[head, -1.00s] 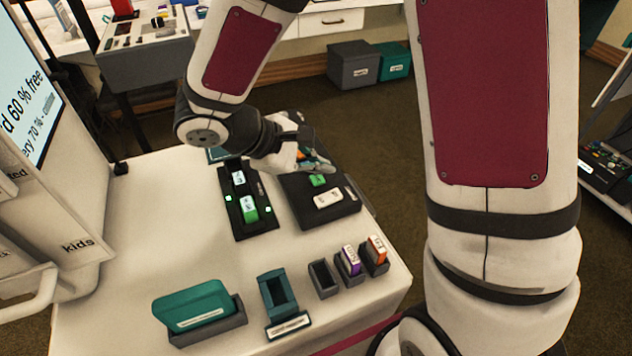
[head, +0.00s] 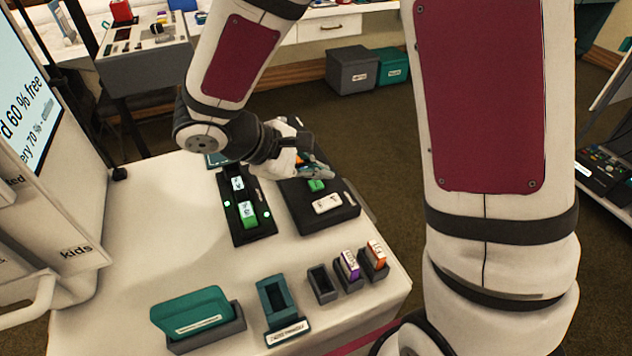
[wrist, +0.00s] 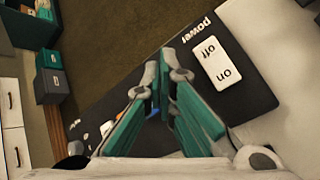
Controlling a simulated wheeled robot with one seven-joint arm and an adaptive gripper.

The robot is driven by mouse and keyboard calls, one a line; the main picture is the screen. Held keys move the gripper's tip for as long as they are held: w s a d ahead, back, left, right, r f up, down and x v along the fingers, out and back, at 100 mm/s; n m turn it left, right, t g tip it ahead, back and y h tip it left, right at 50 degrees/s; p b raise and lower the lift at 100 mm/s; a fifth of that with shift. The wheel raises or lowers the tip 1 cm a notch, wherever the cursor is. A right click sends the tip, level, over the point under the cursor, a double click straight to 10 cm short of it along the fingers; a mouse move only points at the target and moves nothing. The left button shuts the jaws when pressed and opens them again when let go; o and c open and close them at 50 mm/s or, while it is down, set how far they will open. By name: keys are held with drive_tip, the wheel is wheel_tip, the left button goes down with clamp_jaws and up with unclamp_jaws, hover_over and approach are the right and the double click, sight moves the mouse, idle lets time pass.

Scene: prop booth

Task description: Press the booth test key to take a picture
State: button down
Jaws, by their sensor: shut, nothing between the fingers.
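A dark control panel (head: 300,215) lies on the white counter. It carries a green key (head: 316,185) and a white rocker switch (head: 327,204). In the wrist view, the rocker (wrist: 215,65) reads "on" and "off" beside the word "power". My gripper (head: 328,174) is shut and empty, low over the panel and just behind the green key in the head view. I cannot tell whether its tips touch the panel. In the wrist view, the gripper's fingers (wrist: 160,72) hide part of the panel. I cannot read a test label on any key.
A black dock (head: 247,222) with a green-and-white piece and lit green lamps stands left of the panel. A teal holder (head: 195,309) and small dark holders (head: 322,284) stand along the front. The kids' booth (head: 60,215) rises at left. The counter's left middle is clear.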

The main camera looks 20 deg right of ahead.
sight(317, 186)
drive_tip(key=shift+f, duration=0.1)
idle(0.3)
drive_tip(key=shift+f+b, duration=0.35)
drive_tip(key=shift+b, duration=0.1)
drive_tip(key=shift+f+b, duration=0.35)
drive_tip(key=shift+f, duration=0.05)
idle(0.5)
drive_tip(key=shift+r, duration=0.2)
drive_tip(key=shift+r+p, duration=0.6)
drive_tip(key=shift+r, duration=0.05)
drive_tip(key=shift+r, duration=0.1)
drive_tip(key=shift+r+p, duration=1.9)
drive_tip(key=shift+r, duration=0.55)
